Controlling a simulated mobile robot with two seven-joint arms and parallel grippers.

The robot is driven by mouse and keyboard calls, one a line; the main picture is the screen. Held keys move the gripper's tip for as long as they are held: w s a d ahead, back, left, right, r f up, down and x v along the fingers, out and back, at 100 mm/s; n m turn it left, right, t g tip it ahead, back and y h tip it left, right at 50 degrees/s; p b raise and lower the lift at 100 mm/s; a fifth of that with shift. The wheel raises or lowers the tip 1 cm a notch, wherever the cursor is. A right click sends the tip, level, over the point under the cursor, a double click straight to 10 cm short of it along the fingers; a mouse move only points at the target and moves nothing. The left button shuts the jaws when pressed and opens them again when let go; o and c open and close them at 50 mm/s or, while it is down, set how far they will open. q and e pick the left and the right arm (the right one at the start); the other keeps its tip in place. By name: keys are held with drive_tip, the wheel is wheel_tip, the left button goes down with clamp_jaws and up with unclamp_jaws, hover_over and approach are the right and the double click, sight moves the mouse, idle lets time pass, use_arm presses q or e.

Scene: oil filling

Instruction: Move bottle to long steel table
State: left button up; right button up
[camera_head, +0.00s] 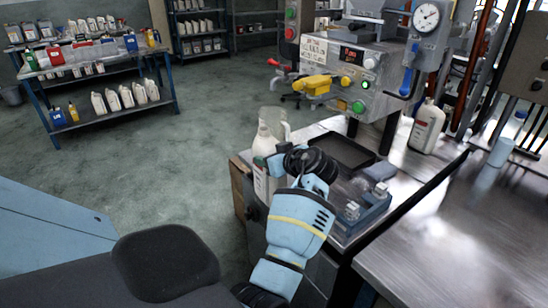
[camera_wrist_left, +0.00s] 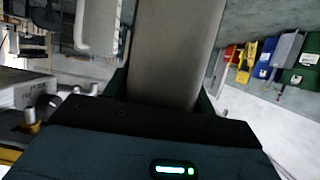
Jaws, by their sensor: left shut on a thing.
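My left gripper (camera_head: 274,164) is shut on a white bottle (camera_head: 265,141) with a pale label. The bottle is upright at the left edge of the filling-machine bench (camera_head: 330,125); whether its base touches anything is hidden. In the left wrist view the bottle's plain body (camera_wrist_left: 175,55) fills the gap between the dark fingers of the left gripper (camera_wrist_left: 163,95). A long steel table (camera_head: 450,245) lies at the lower right of the head view. My right gripper is not in view.
A clear jug (camera_head: 274,122) stands just behind the held bottle. The bench also bears a black tray (camera_head: 341,151) and a blue fixture (camera_head: 365,210). Another white bottle (camera_head: 427,127) stands right of the machine (camera_head: 350,75). The long table's near part is clear; a light-blue cylinder (camera_head: 500,152) is at its back.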

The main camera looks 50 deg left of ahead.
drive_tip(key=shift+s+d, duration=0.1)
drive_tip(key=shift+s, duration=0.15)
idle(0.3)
